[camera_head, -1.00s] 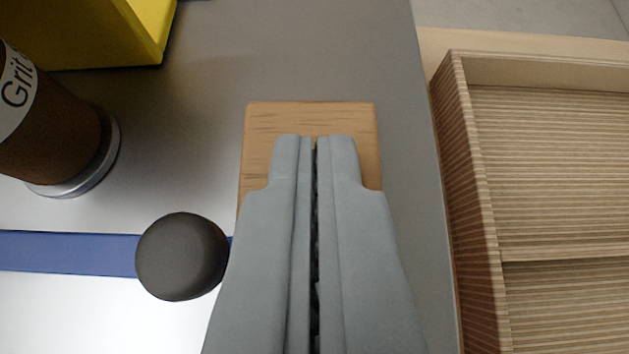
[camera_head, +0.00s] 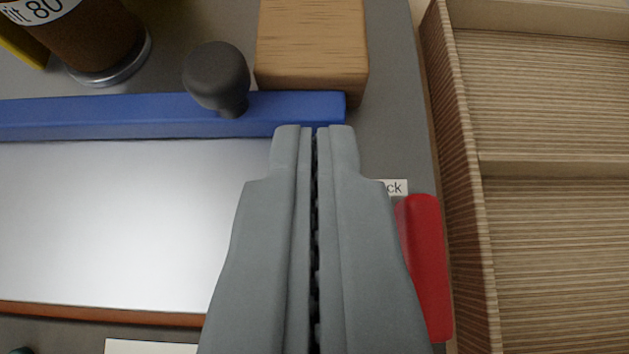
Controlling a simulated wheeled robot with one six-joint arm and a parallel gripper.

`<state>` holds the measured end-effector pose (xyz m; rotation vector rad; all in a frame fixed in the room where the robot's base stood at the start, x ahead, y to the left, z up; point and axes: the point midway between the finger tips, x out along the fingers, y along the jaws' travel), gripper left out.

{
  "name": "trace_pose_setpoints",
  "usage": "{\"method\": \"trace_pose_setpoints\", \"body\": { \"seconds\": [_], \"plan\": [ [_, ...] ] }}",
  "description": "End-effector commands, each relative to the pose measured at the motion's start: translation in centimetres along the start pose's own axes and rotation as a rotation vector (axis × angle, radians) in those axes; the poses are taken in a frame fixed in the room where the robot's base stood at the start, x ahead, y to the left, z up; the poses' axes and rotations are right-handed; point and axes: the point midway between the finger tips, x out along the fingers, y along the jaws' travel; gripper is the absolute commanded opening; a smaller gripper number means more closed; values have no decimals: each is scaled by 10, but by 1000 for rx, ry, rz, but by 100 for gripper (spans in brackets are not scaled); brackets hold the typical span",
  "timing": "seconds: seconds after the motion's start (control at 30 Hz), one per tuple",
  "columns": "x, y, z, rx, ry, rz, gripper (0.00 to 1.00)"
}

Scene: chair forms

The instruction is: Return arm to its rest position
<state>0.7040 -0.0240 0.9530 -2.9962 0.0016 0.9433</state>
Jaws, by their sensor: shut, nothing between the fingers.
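My gripper (camera_head: 314,130) is in the middle of the head camera view, pointing up the picture. Its two grey fingers are shut together with nothing between them. Its tips appear just below the right part of a blue bar (camera_head: 110,116); I cannot tell the height between them. The fingers hide part of the surface below.
A wooden block (camera_head: 312,45) and a dark round knob (camera_head: 216,78) are near the blue bar. A brown cylinder (camera_head: 90,35) and a yellow object (camera_head: 20,45) stand upper left. A red object (camera_head: 425,265) is right of my gripper. A wooden tray (camera_head: 470,240) with compartments is at right.

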Motion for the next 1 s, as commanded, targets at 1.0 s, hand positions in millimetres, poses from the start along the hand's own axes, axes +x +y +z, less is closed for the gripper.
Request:
{"method": "trace_pose_setpoints", "body": {
  "seconds": [1.0],
  "plan": [
    [-116, -6, 24, -4, 109, 6, 0]
  ]
}}
